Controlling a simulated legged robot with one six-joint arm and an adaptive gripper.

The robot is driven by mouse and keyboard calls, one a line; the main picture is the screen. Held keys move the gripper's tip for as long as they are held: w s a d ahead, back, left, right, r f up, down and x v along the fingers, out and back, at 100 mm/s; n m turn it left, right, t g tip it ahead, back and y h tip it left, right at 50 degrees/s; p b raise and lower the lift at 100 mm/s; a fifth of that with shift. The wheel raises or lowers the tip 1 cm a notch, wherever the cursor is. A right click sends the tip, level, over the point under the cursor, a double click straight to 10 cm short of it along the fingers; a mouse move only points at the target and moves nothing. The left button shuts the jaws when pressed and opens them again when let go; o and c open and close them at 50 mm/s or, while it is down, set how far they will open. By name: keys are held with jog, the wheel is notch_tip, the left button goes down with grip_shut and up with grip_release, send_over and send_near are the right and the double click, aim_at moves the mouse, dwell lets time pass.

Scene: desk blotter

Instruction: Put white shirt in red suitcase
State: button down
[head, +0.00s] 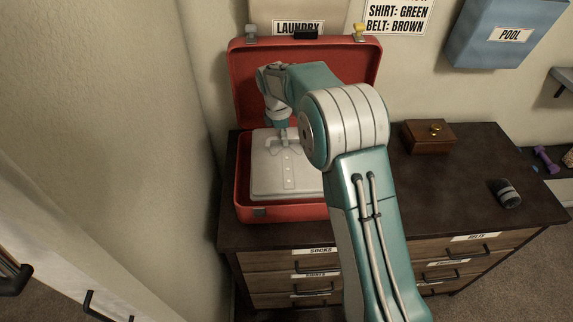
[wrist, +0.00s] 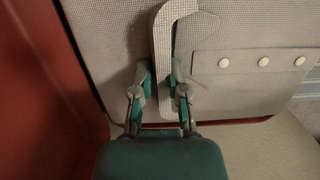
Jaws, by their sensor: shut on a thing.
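The red suitcase (head: 243,190) stands open on the dark dresser, its lid raised against the wall. The white shirt (head: 275,180) lies flat and folded inside the suitcase base, with its collar toward the lid. In the wrist view the shirt (wrist: 240,98) fills most of the picture, with a row of buttons along its placket. My gripper (head: 283,135) reaches down into the suitcase at the collar. In the wrist view my gripper (wrist: 163,82) is shut on the shirt's collar. My arm hides the right part of the shirt and suitcase.
The dresser top (head: 460,175) holds a small wooden box (head: 430,136) and a dark rolled item (head: 507,193) right of the suitcase. A blue bin labelled POOL (head: 505,32) hangs on the wall. A wall stands close on the left.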

aim_at(279, 154)
jog(key=a+f, duration=0.1)
jog(key=f, duration=0.3)
jog(key=a+f, duration=0.1)
jog(key=f, duration=0.1)
jog(key=shift+a+f, duration=0.3)
jog(key=shift+f, duration=0.1)
jog(key=shift+d, duration=0.9)
jog(key=c, duration=0.6)
grip_release()
jog(key=shift+f, duration=0.1)
jog(key=shift+c, duration=0.2)
jog(key=shift+a, duration=0.6)
jog(key=shift+d+r, duration=0.1)
jog(key=shift+r, duration=0.1)
jog(key=r, duration=0.3)
jog(key=a+r, duration=0.1)
jog(key=r, duration=0.7)
jog(key=shift+a, duration=0.35)
jog(key=shift+d+r, duration=0.2)
jog(key=shift+r, duration=0.15)
